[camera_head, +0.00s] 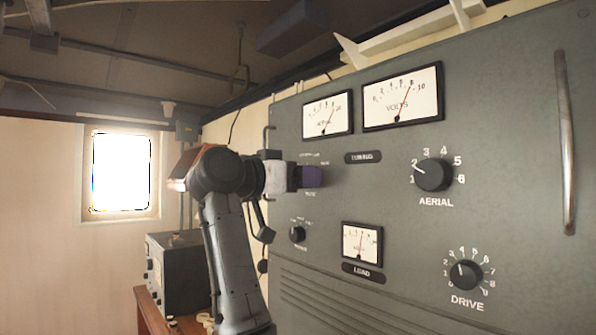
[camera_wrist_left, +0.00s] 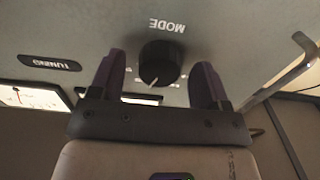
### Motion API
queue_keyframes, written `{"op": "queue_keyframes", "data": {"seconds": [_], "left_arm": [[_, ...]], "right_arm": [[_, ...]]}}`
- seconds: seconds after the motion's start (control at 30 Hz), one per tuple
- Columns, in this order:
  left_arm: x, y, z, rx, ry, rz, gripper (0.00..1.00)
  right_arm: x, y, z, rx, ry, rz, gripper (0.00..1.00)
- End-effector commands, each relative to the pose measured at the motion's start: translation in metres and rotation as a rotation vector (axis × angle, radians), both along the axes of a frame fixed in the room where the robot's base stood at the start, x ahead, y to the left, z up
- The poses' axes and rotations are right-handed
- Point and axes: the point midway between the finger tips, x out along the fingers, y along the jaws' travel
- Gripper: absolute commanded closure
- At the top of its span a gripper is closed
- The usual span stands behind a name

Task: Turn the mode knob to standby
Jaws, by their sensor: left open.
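The mode knob (camera_wrist_left: 160,62) is a round black knob on the grey panel, with MODE printed beside it, upside down in the left wrist view. Its white pointer mark is at the knob's lower edge in that view, slightly left of centre. My left gripper (camera_head: 311,177) is open at the panel, with one purple finger on each side of the knob and visible gaps between. In the head view the gripper hides the knob. The small position labels around it are too blurred to read surely. My right gripper is not in view.
The panel also has the AERIAL knob (camera_head: 433,174), the DRIVE knob (camera_head: 465,274), a small knob (camera_head: 297,234) below my gripper, and the LOAD meter (camera_head: 361,244). A metal handle (camera_head: 566,140) stands out at the right. A dark equipment box (camera_head: 176,272) is at the lower left.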

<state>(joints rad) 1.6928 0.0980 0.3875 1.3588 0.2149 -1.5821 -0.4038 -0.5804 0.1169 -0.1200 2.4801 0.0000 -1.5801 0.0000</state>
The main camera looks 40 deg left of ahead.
Motion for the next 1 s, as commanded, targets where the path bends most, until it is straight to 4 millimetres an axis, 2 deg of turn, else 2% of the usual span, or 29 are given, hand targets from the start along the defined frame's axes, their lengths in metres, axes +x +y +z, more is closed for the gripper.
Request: {"op": "queue_keyframes", "data": {"seconds": [0.33, 0.83, 1.0], "left_arm": [[0.0021, -0.0005, -0.0004, 0.0, 0.0, 0.0, 0.3], [0.0018, -0.0004, 0.0, 0.0, -0.001, 0.0, 0.78], [0.0016, -0.0005, -0.0002, -0.009, 0.001, 0.0, 0.79]], "right_arm": [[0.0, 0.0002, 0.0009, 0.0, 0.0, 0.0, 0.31], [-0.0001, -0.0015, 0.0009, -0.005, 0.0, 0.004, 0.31], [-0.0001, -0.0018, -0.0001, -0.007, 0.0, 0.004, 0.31]]}}
